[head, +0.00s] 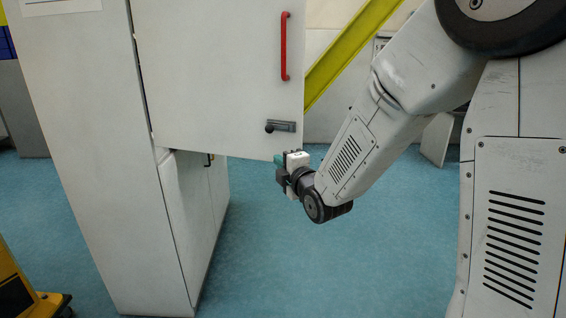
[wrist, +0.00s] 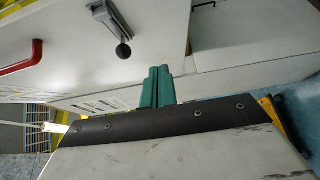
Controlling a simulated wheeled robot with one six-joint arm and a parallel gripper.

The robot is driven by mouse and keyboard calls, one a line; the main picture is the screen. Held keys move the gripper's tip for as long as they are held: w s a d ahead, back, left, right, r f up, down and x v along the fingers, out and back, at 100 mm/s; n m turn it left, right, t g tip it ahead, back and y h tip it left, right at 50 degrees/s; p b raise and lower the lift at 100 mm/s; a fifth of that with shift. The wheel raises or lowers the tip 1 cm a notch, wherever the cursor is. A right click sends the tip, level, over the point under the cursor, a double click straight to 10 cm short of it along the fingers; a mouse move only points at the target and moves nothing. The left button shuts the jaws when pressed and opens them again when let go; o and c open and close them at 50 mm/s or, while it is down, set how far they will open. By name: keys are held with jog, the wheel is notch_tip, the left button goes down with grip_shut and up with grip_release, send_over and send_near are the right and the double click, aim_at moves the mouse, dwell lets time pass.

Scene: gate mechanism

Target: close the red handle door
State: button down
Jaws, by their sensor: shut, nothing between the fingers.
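The white door (head: 215,75) with the red handle (head: 284,46) stands open at an angle to the cabinet's lower front. A grey latch with a black knob (head: 270,127) sits below the handle. My gripper (head: 280,167) is at the door's lower free corner, with its teal fingers shut and empty. In the wrist view, the fingers (wrist: 157,86) point at the door's edge, near the latch knob (wrist: 123,50); the red handle (wrist: 22,58) shows at the left. I cannot tell whether the fingers touch the door.
The tall white cabinet (head: 85,130) stands at the left, with closed-looking lower doors (head: 205,190) under the open one. A yellow slanted beam (head: 345,50) is behind the door. A yellow object (head: 20,285) is at the lower left. Blue floor (head: 300,270) is clear in front.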

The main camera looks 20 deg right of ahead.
send_near(269, 144)
jog(key=w+a, duration=0.3)
jog(key=shift+w+d, duration=0.7)
jog(key=shift+w, duration=0.2)
jog(key=shift+w+d, duration=0.3)
jog(key=shift+w, duration=0.15)
